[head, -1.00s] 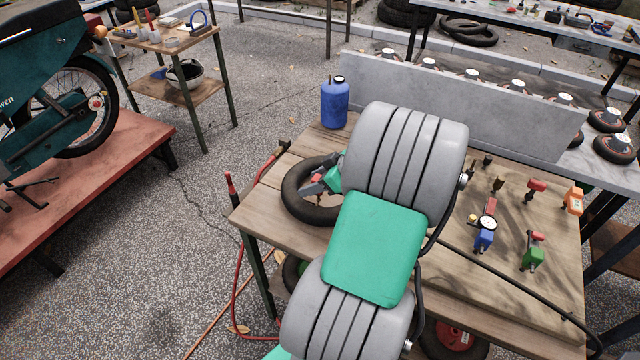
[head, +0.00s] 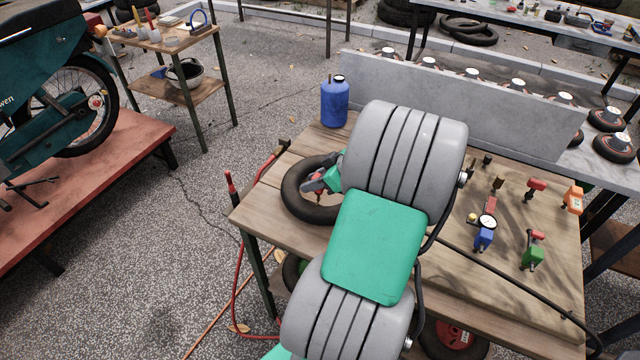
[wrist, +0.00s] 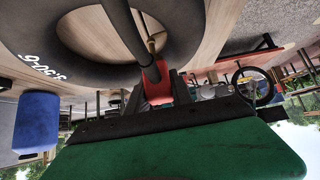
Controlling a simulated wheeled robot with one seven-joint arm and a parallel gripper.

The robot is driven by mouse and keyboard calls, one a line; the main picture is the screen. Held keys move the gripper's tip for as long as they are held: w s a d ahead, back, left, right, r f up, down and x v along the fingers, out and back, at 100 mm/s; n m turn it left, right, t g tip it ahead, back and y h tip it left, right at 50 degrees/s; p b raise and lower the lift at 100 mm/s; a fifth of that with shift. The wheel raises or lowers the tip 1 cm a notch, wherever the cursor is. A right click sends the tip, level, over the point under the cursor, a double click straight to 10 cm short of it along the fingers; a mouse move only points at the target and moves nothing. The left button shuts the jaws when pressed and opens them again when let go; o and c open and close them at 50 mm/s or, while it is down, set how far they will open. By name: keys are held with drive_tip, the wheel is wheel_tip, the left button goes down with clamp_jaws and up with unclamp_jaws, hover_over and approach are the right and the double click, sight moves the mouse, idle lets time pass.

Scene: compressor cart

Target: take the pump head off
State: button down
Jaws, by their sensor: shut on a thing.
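My gripper (head: 318,183) is over the black tyre (head: 292,205), which lies flat on the wooden workbench. In the wrist view, which is upside down, the jaws are shut on the red pump head (wrist: 158,90). A dark part of the pump head points at the tyre's inner side, by a thin brass-coloured valve stem (wrist: 151,44). The two look in line and very close; I cannot tell whether they touch. In the head view my arm and gripper hide most of the pump head.
A blue bottle (head: 335,103) stands behind the tyre. A gauge (head: 487,222) and several small coloured fittings stand at the bench's right side. A grey panel (head: 470,105) closes the back. A red hose (head: 236,285) hangs off the left side. The bench's front left corner (head: 250,225) is clear.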

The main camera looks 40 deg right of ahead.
sight(314, 175)
drive_tip(key=shift+r, duration=0.15)
wheel_tip(314, 175, up, 3)
drive_tip(key=shift+s+r, duration=0.1)
drive_tip(key=shift+r, duration=0.05)
drive_tip(key=s+a+r+p, duration=0.4)
drive_tip(key=s+r, duration=0.9)
drive_tip(key=r, duration=0.1)
drive_tip(key=shift+r, duration=0.2)
drive_tip(key=shift+s+a, duration=0.1)
